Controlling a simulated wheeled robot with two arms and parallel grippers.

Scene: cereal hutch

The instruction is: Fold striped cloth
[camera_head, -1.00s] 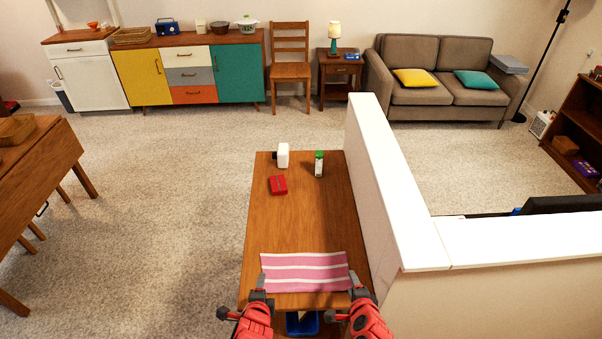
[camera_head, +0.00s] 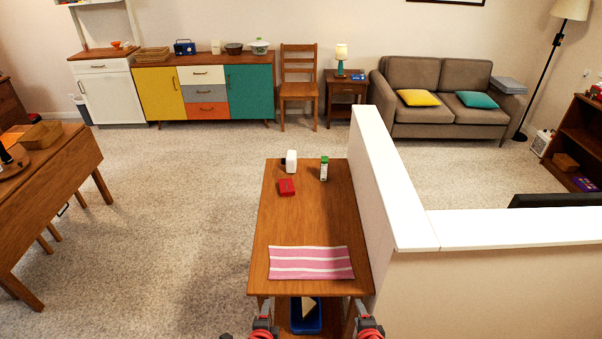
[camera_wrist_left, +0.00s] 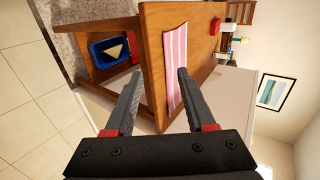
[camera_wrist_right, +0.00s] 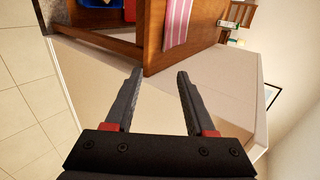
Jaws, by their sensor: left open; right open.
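The pink cloth with white stripes (camera_head: 311,263) lies flat near the front edge of the wooden table (camera_head: 300,222). It also shows in the left wrist view (camera_wrist_left: 175,65) and the right wrist view (camera_wrist_right: 177,22). My left gripper (camera_head: 264,308) is open and empty, apart from the cloth and in front of the table edge; its fingers show in the left wrist view (camera_wrist_left: 157,88). My right gripper (camera_head: 362,306) is open and empty, also in front of the edge and apart from the cloth; its fingers show in the right wrist view (camera_wrist_right: 160,88).
A red box (camera_head: 287,187), a white bottle (camera_head: 291,161) and a green-capped container (camera_head: 324,169) stand at the table's far end. A white-topped half wall (camera_head: 385,185) runs along the right side. A blue bin (camera_head: 306,318) sits below the tabletop. The table's middle is clear.

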